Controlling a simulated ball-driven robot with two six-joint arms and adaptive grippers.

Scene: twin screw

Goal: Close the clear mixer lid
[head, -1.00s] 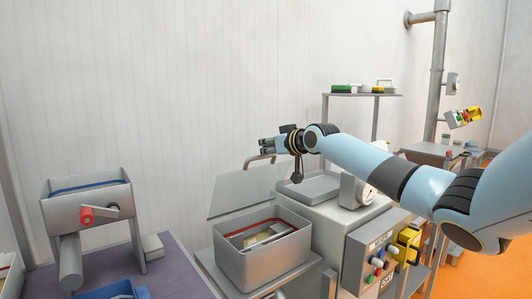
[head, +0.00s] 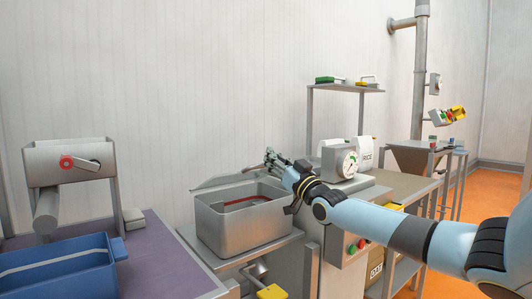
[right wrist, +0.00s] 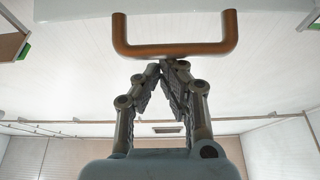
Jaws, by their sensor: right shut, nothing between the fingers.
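The clear mixer lid (head: 222,180) shows as a thin, nearly edge-on strip above the back rim of the grey mixer tub (head: 225,230). The tub's top is uncovered from this side, and a red-brown line shows inside. My right gripper (head: 270,153) is at the tub's back right corner, beside the lid's handle (head: 252,167). In the right wrist view the fingers (right wrist: 160,66) are shut and empty, tips together just below the brown handle bar (right wrist: 175,50). I cannot tell whether they touch it. My left gripper is out of view.
A dial gauge (head: 349,163) and a box marked RICE (head: 366,155) stand right of the tub. A blue bin (head: 60,265) and a grey machine with a red knob (head: 67,163) are at the left. A shelf (head: 345,87) stands behind.

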